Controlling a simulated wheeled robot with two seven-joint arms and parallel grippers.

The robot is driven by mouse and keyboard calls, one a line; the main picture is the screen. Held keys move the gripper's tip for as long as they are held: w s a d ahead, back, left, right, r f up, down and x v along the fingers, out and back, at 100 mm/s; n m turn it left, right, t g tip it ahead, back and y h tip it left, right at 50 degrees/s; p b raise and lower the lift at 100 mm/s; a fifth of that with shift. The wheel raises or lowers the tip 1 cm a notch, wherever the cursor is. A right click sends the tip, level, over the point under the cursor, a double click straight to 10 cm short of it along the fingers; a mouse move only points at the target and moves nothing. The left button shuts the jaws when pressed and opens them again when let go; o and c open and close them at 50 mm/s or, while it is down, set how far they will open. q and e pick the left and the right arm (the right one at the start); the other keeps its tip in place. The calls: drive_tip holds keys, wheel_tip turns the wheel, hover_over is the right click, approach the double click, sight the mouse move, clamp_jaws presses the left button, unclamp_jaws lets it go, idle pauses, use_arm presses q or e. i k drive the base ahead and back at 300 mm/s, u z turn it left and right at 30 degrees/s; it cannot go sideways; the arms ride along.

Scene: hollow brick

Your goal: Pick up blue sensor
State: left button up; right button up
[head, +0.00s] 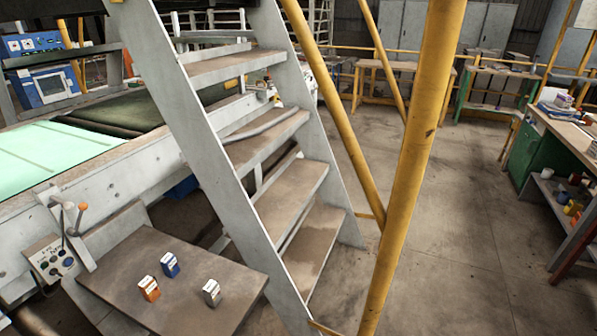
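A small blue box-shaped sensor (170,265) stands upright on a brown metal platform (215,269) at the lower left of the head view. An orange sensor (149,288) stands to its front left. A grey sensor (211,292) stands to its front right. The three stand apart from one another. Neither of my grippers shows in the head view.
A steel staircase (290,195) with yellow rails (411,170) rises just right of the platform. A control box with levers (52,258) sits at the platform's left. A workbench (565,140) stands at far right. The concrete floor (450,230) between is clear.

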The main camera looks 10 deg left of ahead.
sight(169, 262)
drive_tip(key=u, duration=1.85)
